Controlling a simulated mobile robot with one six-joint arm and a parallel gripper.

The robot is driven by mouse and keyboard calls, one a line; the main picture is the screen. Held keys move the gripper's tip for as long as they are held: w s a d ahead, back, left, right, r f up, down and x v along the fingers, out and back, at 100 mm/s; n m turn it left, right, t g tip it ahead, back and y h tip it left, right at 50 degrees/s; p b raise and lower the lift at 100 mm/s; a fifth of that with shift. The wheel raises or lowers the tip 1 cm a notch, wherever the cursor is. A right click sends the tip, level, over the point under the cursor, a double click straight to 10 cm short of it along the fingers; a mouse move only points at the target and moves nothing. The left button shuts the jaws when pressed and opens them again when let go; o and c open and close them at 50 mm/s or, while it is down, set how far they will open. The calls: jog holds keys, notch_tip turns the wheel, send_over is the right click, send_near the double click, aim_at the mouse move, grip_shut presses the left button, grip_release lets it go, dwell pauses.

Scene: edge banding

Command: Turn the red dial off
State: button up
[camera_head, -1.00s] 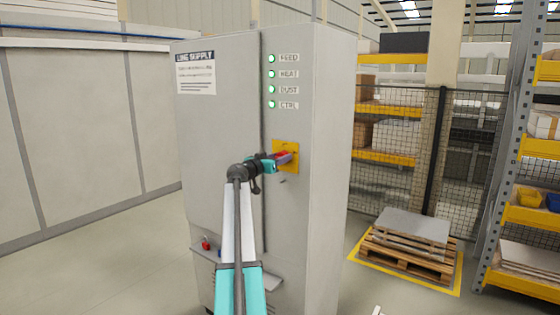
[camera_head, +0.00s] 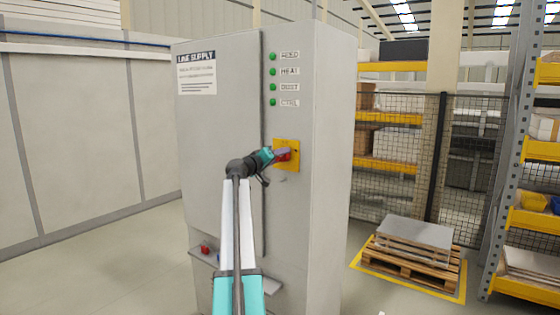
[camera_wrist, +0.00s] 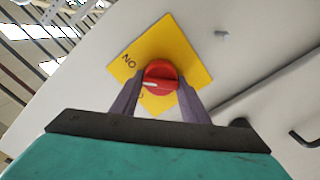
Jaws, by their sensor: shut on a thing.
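The red dial (camera_head: 284,157) sits on a yellow plate (camera_head: 292,144) on the front of the grey cabinet (camera_head: 225,135). In the wrist view the dial (camera_wrist: 161,71) lies between the two fingers of my gripper (camera_wrist: 160,90), which is shut on it. A white mark on the dial runs roughly across the picture. The word ON shows at the left of the plate (camera_wrist: 193,45); another marking is mostly hidden behind the left finger. In the head view my gripper (camera_head: 277,154) partly covers the dial. The several green lamps (camera_head: 273,72) above are dark green, not glowing.
A small shelf (camera_head: 235,272) with a red padlock-like item (camera_head: 205,249) juts from the cabinet's lower front. To the right stand a wire mesh fence (camera_head: 400,150), a loaded pallet (camera_head: 412,247) and yellow-beamed racks (camera_head: 528,215). Floor left of the cabinet is clear.

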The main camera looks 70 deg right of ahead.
jog(key=n, duration=0.5)
jog(key=shift+f, duration=0.1)
jog(key=shift+f+n+p, duration=0.15)
jog(key=shift+n+p, duration=0.15)
jog(key=shift+n, duration=1.9)
jog(key=o, duration=1.1)
jog(key=shift+c, duration=0.2)
jog(key=shift+w+a, duration=0.1)
jog(key=b+v, duration=0.3)
jog(key=v, duration=1)
jog(key=shift+a, duration=0.3)
